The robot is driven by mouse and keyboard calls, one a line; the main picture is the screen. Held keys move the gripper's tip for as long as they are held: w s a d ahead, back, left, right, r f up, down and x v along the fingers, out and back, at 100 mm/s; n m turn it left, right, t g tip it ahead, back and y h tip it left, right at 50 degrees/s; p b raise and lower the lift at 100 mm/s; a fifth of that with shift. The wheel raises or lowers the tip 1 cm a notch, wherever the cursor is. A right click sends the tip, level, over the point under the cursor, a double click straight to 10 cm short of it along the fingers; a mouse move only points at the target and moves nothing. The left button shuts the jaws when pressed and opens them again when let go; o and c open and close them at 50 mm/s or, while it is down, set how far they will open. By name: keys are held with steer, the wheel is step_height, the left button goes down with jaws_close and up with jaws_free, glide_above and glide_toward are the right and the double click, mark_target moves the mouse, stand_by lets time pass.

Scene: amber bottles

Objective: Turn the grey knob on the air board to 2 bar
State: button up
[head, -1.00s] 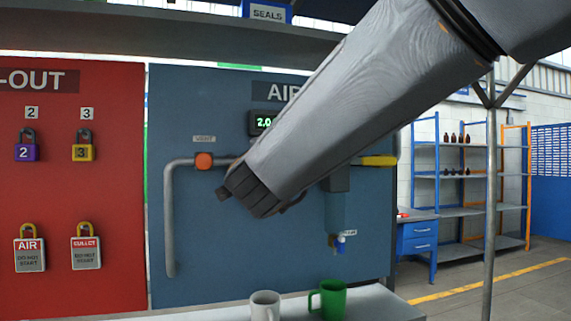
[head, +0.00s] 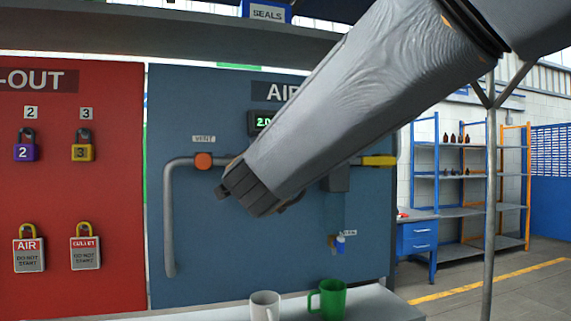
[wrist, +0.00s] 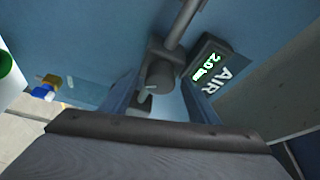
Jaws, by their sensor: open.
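The blue air board (head: 215,240) stands in front of me in the head view. Its display (head: 258,122) is partly covered by my arm; in the wrist view the display (wrist: 206,66) reads 2.0 bar. The grey knob (wrist: 160,74) shows in the wrist view as a round grey body with a small light pointer, under a grey pipe. My gripper (wrist: 163,88) is open, with one finger on each side of the knob and gaps beside it. In the head view my arm hides the knob and the fingers.
An orange vent valve (head: 203,161) and a yellow handle (head: 379,161) sit on the board's pipe. A blue-tipped drain tap (head: 340,243) is below. A white mug (head: 265,305) and a green mug (head: 332,299) stand on the ledge. A red lock-out board (head: 70,200) is left.

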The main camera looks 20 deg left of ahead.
steer(key=b+v, duration=0.1)
steer(key=v, duration=0.6)
steer(key=shift+s, duration=0.3)
steer(key=w+d+f+n+g, duration=0.25)
steer(key=d+f, duration=0.25)
steer(key=f, duration=0.4)
steer(key=w+d+f+n+g, duration=0.1)
steer(key=d+f+n+g, duration=0.25)
steer(key=f, duration=0.55)
steer(key=w+d+f+n+g, duration=0.2)
steer(key=d+f+n, duration=0.25)
steer(key=f, duration=0.45)
steer(key=s+d+f+n+g+h, duration=0.2)
steer(key=s+d+f+g, duration=0.8)
steer(key=s+d+f, duration=1)
steer(key=s+d+h, duration=0.1)
steer(key=d, duration=0.3)
steer(key=shift+s+f+n+g, duration=0.25)
steer(key=shift+s+n+g, duration=0.05)
steer(key=shift+n, duration=0.05)
steer(key=shift+d, duration=0.15)
